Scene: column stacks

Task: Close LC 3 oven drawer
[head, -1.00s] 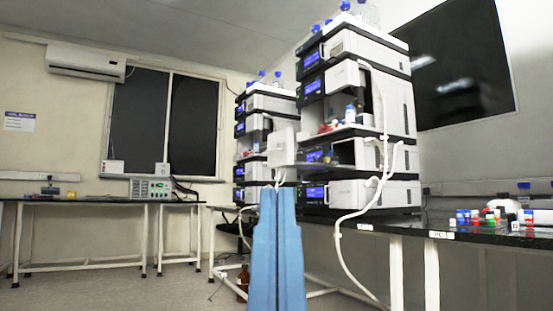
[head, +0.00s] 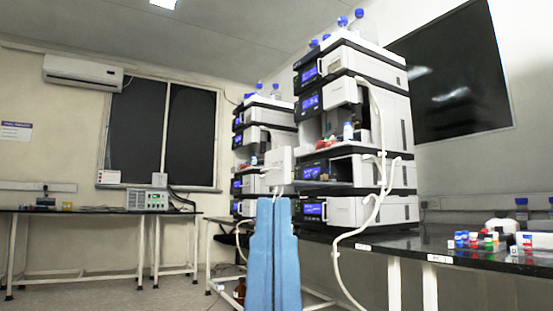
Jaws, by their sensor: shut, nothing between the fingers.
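In the head view, a tall stack of white and black instrument modules (head: 372,105) stands on the bench at the right of centre. In its lower part, one module has an opening with an extended drawer (head: 325,184) facing left. I cannot read which LC number it carries. My blue arm hides the area below.
A second stack (head: 252,140) stands farther back, left of the near one. White tubes (head: 366,215) hang down the near stack's front. Blue-capped bottles (head: 358,20) stand on top. Small coloured vials (head: 475,241) lie on the right bench. Open floor shows at the left.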

